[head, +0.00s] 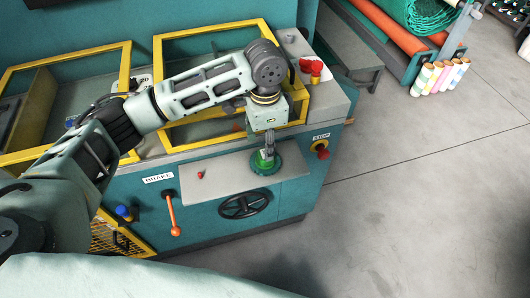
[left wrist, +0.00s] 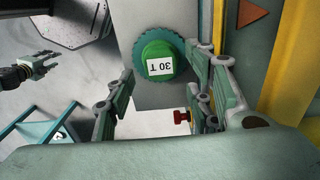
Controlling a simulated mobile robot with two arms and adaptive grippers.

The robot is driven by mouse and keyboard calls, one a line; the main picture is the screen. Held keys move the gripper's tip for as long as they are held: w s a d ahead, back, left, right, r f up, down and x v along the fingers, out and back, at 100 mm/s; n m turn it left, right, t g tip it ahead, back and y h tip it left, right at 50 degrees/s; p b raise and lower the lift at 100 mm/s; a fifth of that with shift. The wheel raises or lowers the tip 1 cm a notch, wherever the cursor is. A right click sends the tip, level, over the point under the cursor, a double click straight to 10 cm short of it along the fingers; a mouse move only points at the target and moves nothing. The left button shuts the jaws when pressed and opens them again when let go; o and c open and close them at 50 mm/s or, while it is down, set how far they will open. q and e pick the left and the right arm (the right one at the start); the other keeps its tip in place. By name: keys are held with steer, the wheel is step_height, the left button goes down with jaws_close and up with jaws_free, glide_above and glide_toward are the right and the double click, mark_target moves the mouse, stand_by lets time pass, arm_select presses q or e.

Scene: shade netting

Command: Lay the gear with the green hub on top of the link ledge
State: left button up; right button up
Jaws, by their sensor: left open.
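The gear with the green hub (head: 264,165) lies flat at the right part of the grey ledge (head: 225,180) on the machine front. In the left wrist view the gear (left wrist: 158,58) has a teal toothed rim and a white "30 T" label, and the ledge (left wrist: 150,95) is below it. My left gripper (head: 269,147) points down over the gear, open and empty. In the left wrist view its fingers (left wrist: 160,80) stand to either side, with the gear beyond the gap. I cannot tell if they touch it. My right gripper (left wrist: 38,66) shows small at the left; its jaw state is unclear.
A small red knob (head: 200,174) stands on the ledge. A black handwheel (head: 244,204) and orange brake lever (head: 172,215) are below and left. A red stop button (head: 321,149) sits to the right. Yellow frames (head: 215,32) rise behind.

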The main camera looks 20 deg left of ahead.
arm_select(q)
step_height(320, 180, up, 7)
steer(key=shift+f+b, duration=0.2)
steer(key=shift+b, duration=0.2)
